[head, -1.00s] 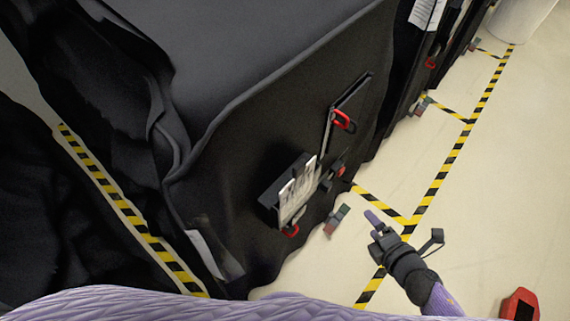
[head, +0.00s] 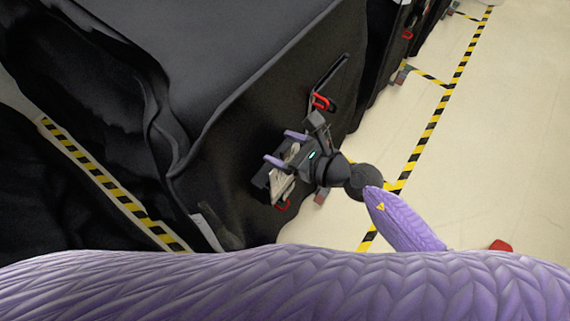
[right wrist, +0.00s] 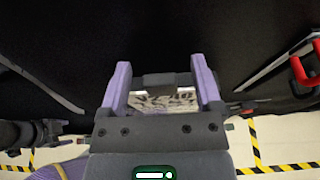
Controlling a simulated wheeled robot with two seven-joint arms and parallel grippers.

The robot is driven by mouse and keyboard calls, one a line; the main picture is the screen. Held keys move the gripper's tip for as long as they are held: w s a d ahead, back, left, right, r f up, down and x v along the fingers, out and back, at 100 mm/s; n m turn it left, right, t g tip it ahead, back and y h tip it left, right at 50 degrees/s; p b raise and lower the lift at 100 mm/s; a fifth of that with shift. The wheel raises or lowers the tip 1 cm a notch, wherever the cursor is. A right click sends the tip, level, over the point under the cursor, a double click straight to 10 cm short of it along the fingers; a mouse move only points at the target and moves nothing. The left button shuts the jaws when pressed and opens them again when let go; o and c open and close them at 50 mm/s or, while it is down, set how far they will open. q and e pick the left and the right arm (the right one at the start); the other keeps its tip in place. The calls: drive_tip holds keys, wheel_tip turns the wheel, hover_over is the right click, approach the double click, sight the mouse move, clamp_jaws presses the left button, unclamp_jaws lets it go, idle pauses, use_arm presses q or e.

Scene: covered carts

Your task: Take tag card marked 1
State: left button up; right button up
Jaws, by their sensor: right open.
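Pale tag cards (head: 280,187) stand in a dark holder (head: 261,181) on the front of the black covered cart. The cards also show in the right wrist view (right wrist: 160,98), with dark printed marks; I cannot make out which one is marked 1. My right gripper (head: 282,147) is open at the holder, its two purple fingers pointing at the cart. In the right wrist view the fingers (right wrist: 161,75) stand either side of the cards, with nothing held. The gripper body hides part of the cards in the head view.
A red clip (head: 320,102) hangs by a dark frame on the cover, above and right of the holder. A white sheet (head: 207,232) is low on the cover. Yellow-black tape (head: 428,130) marks the pale floor, which is open to the right.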

clamp_jaws()
idle(0.5)
